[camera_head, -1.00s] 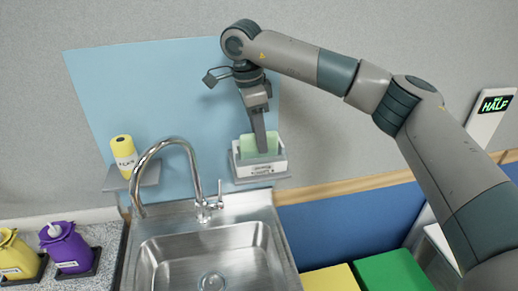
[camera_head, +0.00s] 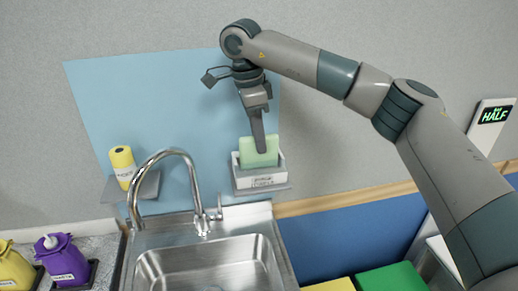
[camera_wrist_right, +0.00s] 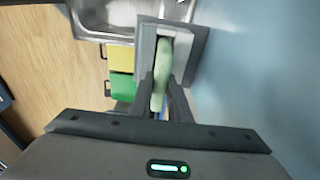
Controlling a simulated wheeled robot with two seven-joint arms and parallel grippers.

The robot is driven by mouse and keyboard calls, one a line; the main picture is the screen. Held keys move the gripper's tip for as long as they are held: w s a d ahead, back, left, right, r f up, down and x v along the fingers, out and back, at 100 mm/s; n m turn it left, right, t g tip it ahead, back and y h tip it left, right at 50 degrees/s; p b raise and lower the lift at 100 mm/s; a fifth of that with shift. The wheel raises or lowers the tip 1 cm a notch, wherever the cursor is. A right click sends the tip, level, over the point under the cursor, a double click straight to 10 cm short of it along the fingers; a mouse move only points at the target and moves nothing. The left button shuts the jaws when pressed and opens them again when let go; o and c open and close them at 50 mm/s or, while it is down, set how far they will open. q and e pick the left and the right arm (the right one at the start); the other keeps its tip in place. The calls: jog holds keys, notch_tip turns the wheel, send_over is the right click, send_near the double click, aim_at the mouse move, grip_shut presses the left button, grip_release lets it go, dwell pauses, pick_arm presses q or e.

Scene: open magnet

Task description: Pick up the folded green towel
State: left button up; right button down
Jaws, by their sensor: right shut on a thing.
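The folded green towel (camera_head: 259,152) is pale green and stands upright, partly out of a small white open-topped box (camera_head: 261,181) on a wall shelf. Its lower edge is hidden behind the box's front wall. My right gripper (camera_head: 259,146) points down and is shut on the towel's upper part. In the right wrist view the towel (camera_wrist_right: 160,75) is between the two fingers (camera_wrist_right: 161,98), with the box (camera_wrist_right: 178,33) beyond. My left gripper is not in view.
A steel sink (camera_head: 210,265) with a curved tap (camera_head: 185,155) stands in front. A yellow bottle (camera_head: 122,165) is on a shelf to the left. Purple (camera_head: 62,260) and yellow (camera_head: 12,268) containers sit at lower left.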

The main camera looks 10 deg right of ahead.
notch_tip(320, 180, up, 8)
jog(key=shift+f+b, duration=0.1)
jog(key=shift+b, duration=0.85)
notch_tip(320, 180, up, 8)
jog(key=p, duration=0.7)
jog(key=shift+f, duration=0.25)
jog(key=shift+f, duration=0.15)
dwell(0.4)
